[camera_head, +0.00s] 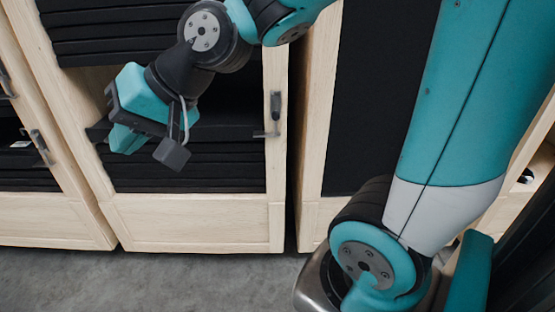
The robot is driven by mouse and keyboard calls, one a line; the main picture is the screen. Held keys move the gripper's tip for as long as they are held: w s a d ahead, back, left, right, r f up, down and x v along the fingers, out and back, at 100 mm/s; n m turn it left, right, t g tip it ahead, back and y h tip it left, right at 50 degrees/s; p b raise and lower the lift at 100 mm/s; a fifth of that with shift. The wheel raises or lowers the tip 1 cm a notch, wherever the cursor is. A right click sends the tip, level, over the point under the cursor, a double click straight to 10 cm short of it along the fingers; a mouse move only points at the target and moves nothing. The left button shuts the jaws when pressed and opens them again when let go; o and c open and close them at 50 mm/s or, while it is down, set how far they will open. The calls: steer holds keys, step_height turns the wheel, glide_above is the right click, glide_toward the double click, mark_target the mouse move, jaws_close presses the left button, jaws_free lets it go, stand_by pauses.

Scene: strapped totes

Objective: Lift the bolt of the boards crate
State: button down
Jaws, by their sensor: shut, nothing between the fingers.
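A pale wooden crate front (190,222) stands ahead in the head view, with dark stacked slats or boards (225,178) behind its opening. A dark metal bolt (275,115) is mounted upright on its right post, with a short arm jutting left at its lower end. No label shows, so I cannot tell for certain that this is the boards crate. My gripper (146,142), teal and black, hangs in front of the opening, left of the bolt and clearly apart from it. It is shut and empty. It hides part of the slats behind it.
Another wooden crate (50,228) stands close on the left, with a similar dark bolt (40,148) on its right post. A crate with a black panel (352,100) stands to the right across a narrow gap. Bare grey floor (150,280) lies in front.

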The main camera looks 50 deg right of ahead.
steer(key=w+d+f+m+t+h+b, duration=0.2)
steer(key=w+d+f+m+t+b, duration=0.55)
steer(key=b, duration=0.65)
steer(key=w+d+f+m+t+h+b, duration=0.2)
steer(key=w+d+f+m+t+b, duration=0.3)
steer(key=d+f+m+b, duration=0.7)
steer(key=s+d+f+m+h+b, duration=0.2)
steer(key=d+f+m+h+b, duration=0.2)
steer(key=b, duration=0.5)
steer(key=s+d+f+m+t+h+b, duration=0.1)
steer(key=s+d+f+m+h+b, duration=0.2)
steer(key=d+m+h+b, duration=0.5)
steer(key=s+d+f+m+h+b, duration=0.3)
steer(key=d+f+m+h+b, duration=0.3)
steer(key=d+m+h+b, duration=0.1)
steer(key=d+h+b, duration=0.1)
steer(key=d+b, duration=0.1)
steer(key=shift+d+b, duration=0.35)
steer(key=shift+w+t, duration=0.15)
steer(key=shift+t, duration=0.3)
steer(key=p, duration=1.3)
glide_toward(276, 106)
steer(key=w+d, duration=0.1)
steer(key=w, duration=0.1)
steer(key=shift+r+p, duration=0.65)
steer(key=shift+p, duration=0.2)
